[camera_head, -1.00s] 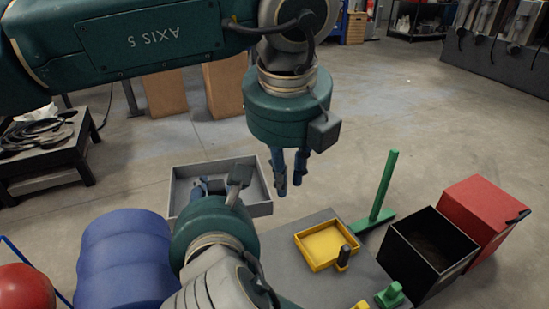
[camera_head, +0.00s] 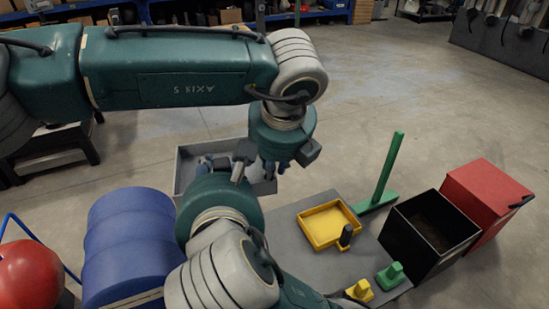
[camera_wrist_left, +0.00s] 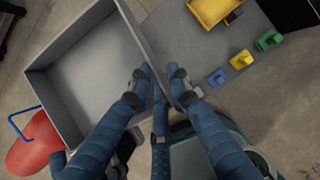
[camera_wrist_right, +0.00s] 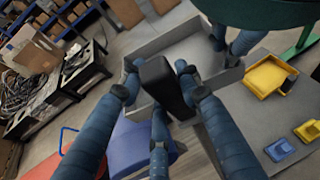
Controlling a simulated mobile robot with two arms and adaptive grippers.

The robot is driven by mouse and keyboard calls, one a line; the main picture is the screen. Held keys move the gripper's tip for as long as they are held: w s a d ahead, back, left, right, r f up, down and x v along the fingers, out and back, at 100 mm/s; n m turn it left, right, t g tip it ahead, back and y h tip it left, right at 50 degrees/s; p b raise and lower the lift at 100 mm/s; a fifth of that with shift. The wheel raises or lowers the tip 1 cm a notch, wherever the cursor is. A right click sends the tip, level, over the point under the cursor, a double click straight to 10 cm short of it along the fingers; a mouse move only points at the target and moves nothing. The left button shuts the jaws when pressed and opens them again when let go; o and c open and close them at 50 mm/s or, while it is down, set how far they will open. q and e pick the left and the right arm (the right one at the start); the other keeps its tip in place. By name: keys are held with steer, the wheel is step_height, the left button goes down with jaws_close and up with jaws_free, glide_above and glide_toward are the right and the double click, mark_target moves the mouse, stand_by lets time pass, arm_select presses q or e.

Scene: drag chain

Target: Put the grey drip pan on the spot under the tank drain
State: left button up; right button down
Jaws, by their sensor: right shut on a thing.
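The grey drip pan (camera_head: 184,164) is an open rectangular tray left of the grey table in the head view, partly hidden by my right arm. My right gripper (camera_head: 208,166) is at its near side; in the right wrist view its fingers (camera_wrist_right: 158,82) close around a dark block at the pan's near wall. My left gripper (camera_head: 276,166) is at the pan's right end. In the left wrist view its fingertips (camera_wrist_left: 161,78) stand apart on either side of the pan's wall; contact is unclear. I cannot identify the tank drain or spot.
A blue drum (camera_head: 125,240) and a red rounded object (camera_head: 28,275) stand at the lower left. The grey table (camera_head: 290,212) holds a yellow tray (camera_head: 318,229) and small coloured blocks. A black open bin (camera_head: 430,228) and red box (camera_head: 484,194) stand right.

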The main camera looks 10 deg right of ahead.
arm_select(q)
steer(key=shift+d+f, duration=0.1)
steer(key=shift+f, duration=0.25)
arm_select(e)
steer(key=shift+a+r, duration=0.1)
steer(key=shift+r, duration=0.1)
arm_select(q)
jaws_close()
arm_select(e)
steer(key=shift+a, duration=0.1)
steer(key=c, duration=1.3)
jaws_free()
arm_select(q)
steer(key=shift+r, duration=0.1)
arm_select(e)
steer(key=shift+o, duration=0.7)
